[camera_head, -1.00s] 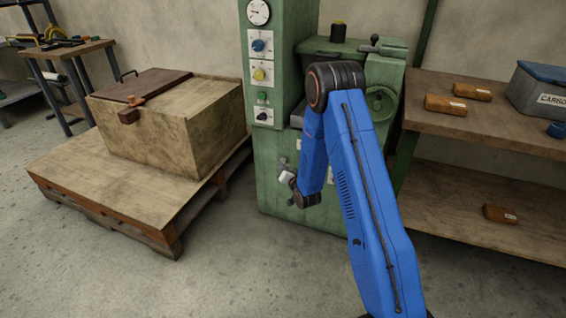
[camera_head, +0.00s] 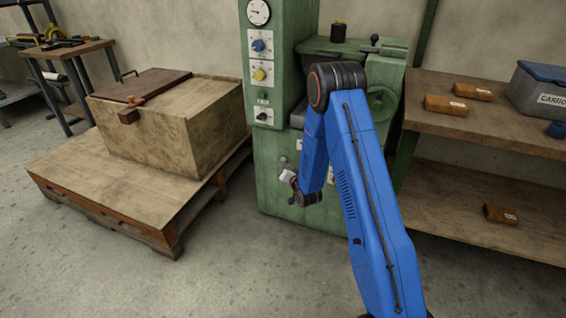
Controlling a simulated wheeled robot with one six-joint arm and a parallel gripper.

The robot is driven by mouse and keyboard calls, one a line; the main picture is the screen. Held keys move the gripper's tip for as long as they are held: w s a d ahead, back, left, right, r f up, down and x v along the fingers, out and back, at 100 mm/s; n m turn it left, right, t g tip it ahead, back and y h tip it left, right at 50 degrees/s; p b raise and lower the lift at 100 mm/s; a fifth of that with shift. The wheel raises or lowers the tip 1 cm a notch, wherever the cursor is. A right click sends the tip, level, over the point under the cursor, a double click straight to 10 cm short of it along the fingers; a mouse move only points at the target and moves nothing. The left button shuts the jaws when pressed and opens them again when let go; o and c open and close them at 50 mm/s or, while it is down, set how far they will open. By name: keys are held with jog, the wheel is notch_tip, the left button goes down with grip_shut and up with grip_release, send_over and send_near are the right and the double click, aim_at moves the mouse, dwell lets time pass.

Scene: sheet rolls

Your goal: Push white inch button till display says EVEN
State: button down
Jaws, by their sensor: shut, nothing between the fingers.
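The green machine (camera_head: 271,175) stands in the middle. Its upright column carries a round gauge (camera_head: 258,12), a blue knob (camera_head: 258,45), a yellow knob (camera_head: 260,75), a small green button (camera_head: 262,96) and a black knob (camera_head: 262,116). I cannot make out a white inch button or a display that reads EVEN; part of the machine's front is behind my blue arm. My gripper (camera_head: 285,172) is small in view, low in front of the machine's front face, and shut with nothing in it. I cannot tell whether it touches the machine.
A wooden chest (camera_head: 205,135) sits on a pallet (camera_head: 105,205) at left. A shelf bench (camera_head: 485,122) at right holds brown blocks (camera_head: 446,104) and a grey box with a blue lid (camera_head: 540,95). The concrete floor in front of the machine is clear.

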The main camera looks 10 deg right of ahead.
jog(key=shift+w+d, duration=0.25)
jog(key=shift+w, duration=0.15)
dwell(0.9)
jog(key=shift+s, duration=0.1)
jog(key=shift+s+a, duration=0.5)
jog(key=shift+s, duration=0.15)
jog(key=shift+s+a, duration=0.75)
jog(key=shift+s, duration=0.3)
jog(key=shift+s+a, duration=0.7)
jog(key=shift+s, duration=0.3)
jog(key=shift+r, duration=0.1)
